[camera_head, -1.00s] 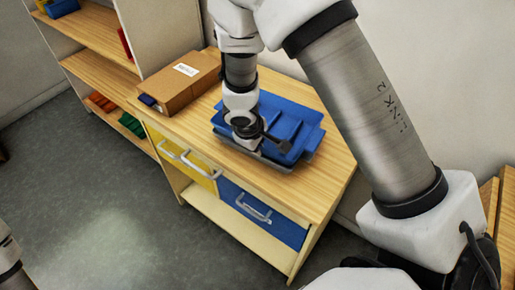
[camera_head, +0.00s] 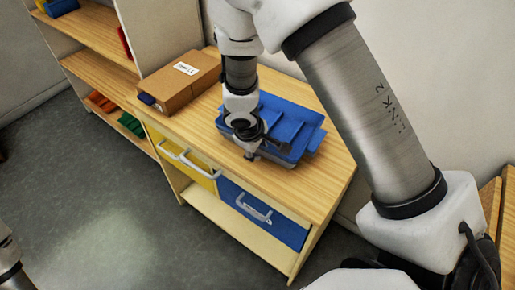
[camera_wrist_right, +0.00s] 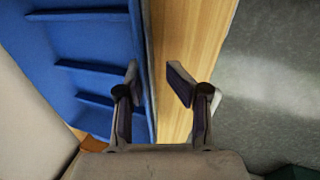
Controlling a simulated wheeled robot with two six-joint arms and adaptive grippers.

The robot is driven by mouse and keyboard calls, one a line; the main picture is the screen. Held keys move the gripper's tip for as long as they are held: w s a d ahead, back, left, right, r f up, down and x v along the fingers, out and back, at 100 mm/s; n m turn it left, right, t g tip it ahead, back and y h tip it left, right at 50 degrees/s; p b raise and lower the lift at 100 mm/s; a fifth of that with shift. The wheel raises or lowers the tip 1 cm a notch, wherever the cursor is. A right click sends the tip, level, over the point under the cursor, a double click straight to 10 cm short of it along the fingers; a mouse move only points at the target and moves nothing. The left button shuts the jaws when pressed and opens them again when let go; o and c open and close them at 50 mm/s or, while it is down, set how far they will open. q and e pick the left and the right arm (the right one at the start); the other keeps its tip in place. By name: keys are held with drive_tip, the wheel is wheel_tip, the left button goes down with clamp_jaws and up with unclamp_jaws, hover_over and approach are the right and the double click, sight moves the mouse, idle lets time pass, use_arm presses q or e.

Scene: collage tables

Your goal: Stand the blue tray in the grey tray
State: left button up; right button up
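The blue tray (camera_head: 300,117) lies on the wooden top of the drawer cabinet, its ribbed inside facing up. It fills the left of the right wrist view (camera_wrist_right: 80,40). My right gripper (camera_head: 250,155) is at the tray's front left side. In the wrist view the right gripper (camera_wrist_right: 157,80) has its fingers apart, one over the blue tray and one over the bare wood. The tray's long edge runs between them; no contact is clear. My left gripper is out of view.
A cardboard box (camera_head: 180,83) with a white label stands at the cabinet's back left. The cabinet top (camera_head: 320,185) is clear at the front right. A yellow drawer (camera_head: 187,160) and a blue drawer (camera_head: 262,214) face the floor. Shelves stand at the left.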

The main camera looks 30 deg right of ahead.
drive_tip(key=shift+w+r, duration=0.1)
drive_tip(key=shift+r, duration=0.2)
drive_tip(key=v, duration=1.1)
drive_tip(key=shift+a+r, duration=0.15)
